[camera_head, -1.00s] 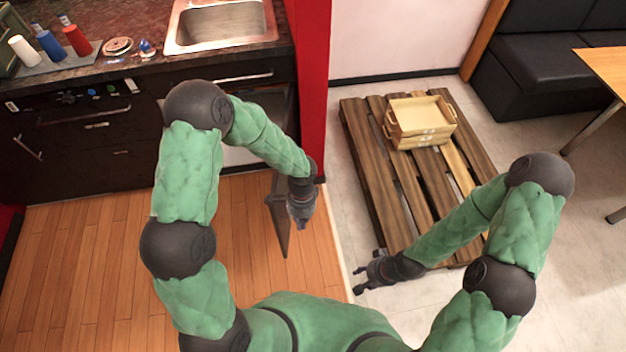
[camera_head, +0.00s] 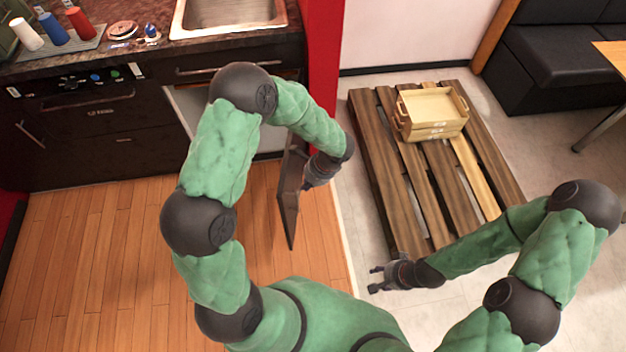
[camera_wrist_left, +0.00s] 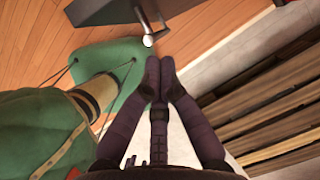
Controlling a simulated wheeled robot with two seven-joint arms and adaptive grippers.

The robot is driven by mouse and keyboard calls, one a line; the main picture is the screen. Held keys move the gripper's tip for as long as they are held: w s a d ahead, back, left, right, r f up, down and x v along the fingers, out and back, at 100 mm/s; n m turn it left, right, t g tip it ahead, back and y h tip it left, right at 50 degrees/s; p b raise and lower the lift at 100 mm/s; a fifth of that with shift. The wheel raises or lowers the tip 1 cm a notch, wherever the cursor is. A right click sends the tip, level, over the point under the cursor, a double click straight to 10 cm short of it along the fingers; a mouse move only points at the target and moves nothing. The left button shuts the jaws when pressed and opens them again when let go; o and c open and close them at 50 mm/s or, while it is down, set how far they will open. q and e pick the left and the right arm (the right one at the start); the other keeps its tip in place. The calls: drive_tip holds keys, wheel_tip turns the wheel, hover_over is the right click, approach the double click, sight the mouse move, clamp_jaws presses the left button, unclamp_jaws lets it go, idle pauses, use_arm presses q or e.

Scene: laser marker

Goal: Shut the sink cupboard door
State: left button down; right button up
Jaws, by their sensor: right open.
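The sink cupboard door (camera_head: 290,200) stands wide open, a dark panel swung out over the wood floor from the cabinet under the sink. The pale cupboard opening (camera_head: 192,106) shows behind my left arm. My left gripper (camera_head: 307,187) is just right of the door; whether it touches is unclear. In the left wrist view the gripper's fingers (camera_wrist_left: 158,64) are together and hold nothing visible. The dark door (camera_wrist_left: 105,10) with its metal handle (camera_wrist_left: 146,24) lies beyond the fingertips there. My right gripper (camera_head: 372,279) is open and empty, away from the door, near the pallet.
A red wall end (camera_head: 323,70) stands right of the cupboard. A wooden pallet (camera_head: 395,190) bearing stacked trays (camera_head: 430,112) lies on the right. The sink (camera_head: 225,14) is set in the counter above. The wood floor (camera_head: 110,240) at left is clear.

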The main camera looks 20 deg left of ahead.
use_arm(q)
drive_tip(key=a, duration=0.2)
drive_tip(key=s+a+b, duration=0.1)
drive_tip(key=a, duration=0.1)
drive_tip(key=shift+s+f, duration=0.1)
drive_tip(key=shift+f, duration=0.3)
drive_tip(key=shift+a, duration=0.1)
